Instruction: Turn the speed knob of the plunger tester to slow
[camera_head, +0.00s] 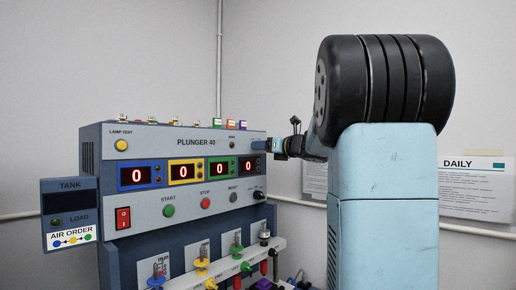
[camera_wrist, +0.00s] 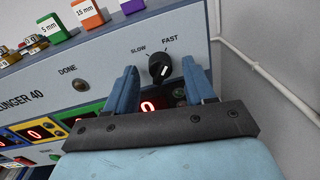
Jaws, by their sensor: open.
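The plunger tester (camera_head: 186,222) is a blue-grey machine labelled PLUNGER 40. Its black speed knob (camera_wrist: 159,66) shows in the wrist view, below the labels SLOW on the left and FAST on the right. A white mark shows on the knob; which label it points to I cannot tell for sure. My gripper (camera_wrist: 159,68) is open, with one blue finger on each side of the knob in the picture. Whether the fingers touch it I cannot tell. In the head view my gripper (camera_head: 268,146) is at the panel's upper right and hides the knob.
Four lit displays (camera_head: 186,171) show 0. Below are green START (camera_head: 169,210), red STOP (camera_head: 205,203) and grey RESET (camera_head: 233,197) buttons. Coloured blocks (camera_wrist: 87,13) stand on the tester's top. A wall pipe (camera_wrist: 270,85) runs to the right. A DAILY sheet (camera_head: 475,190) hangs on the wall.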

